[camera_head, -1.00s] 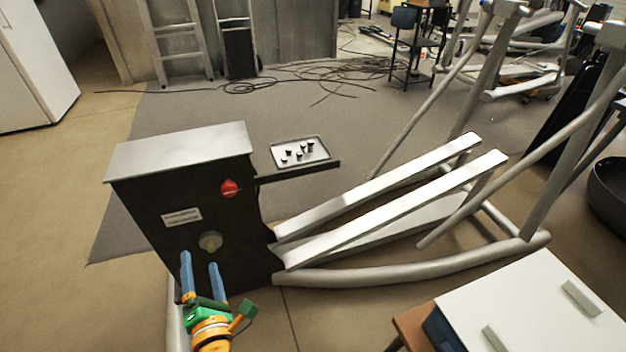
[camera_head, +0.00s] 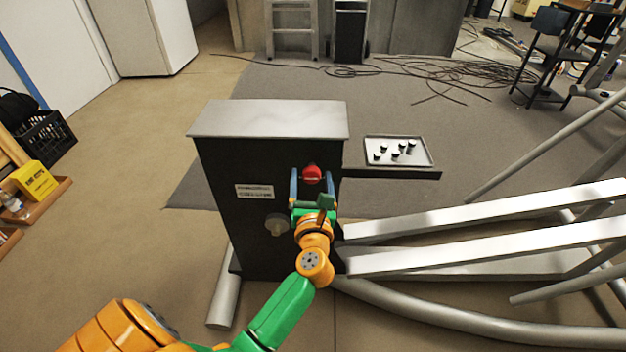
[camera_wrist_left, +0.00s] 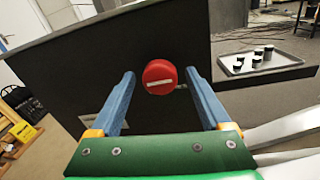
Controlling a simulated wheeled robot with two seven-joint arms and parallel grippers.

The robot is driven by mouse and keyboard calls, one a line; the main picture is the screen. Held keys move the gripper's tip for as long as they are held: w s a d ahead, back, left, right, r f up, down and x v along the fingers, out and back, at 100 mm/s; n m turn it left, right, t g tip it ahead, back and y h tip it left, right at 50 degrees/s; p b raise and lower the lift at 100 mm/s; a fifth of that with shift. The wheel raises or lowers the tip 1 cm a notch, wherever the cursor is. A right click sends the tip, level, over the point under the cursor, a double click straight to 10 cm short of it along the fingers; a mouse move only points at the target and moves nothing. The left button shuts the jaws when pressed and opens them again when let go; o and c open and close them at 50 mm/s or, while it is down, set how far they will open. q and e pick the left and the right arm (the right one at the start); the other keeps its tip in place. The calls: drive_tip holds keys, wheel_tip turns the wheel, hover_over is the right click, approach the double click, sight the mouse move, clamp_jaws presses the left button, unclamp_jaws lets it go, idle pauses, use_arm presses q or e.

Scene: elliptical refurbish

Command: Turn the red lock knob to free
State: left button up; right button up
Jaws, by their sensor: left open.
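The red lock knob (camera_head: 312,174) is on the front of the dark machine housing (camera_head: 225,170), near its upper right. In the left wrist view the knob (camera_wrist_left: 160,77) is round with a pale bar mark that lies nearly level. My left gripper (camera_head: 312,182) is open, with its blue fingers pointing at the housing. In the left wrist view the fingers stand to the left and right of the knob, with a gap on both sides. I cannot tell how deep the fingertips reach. My right gripper is not in view.
A tray (camera_head: 427,157) with several small dark-and-white parts sits on a shelf at right. Long pale rails (camera_head: 480,216) extend right.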

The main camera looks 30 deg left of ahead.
use_arm(q)
clamp_jaws()
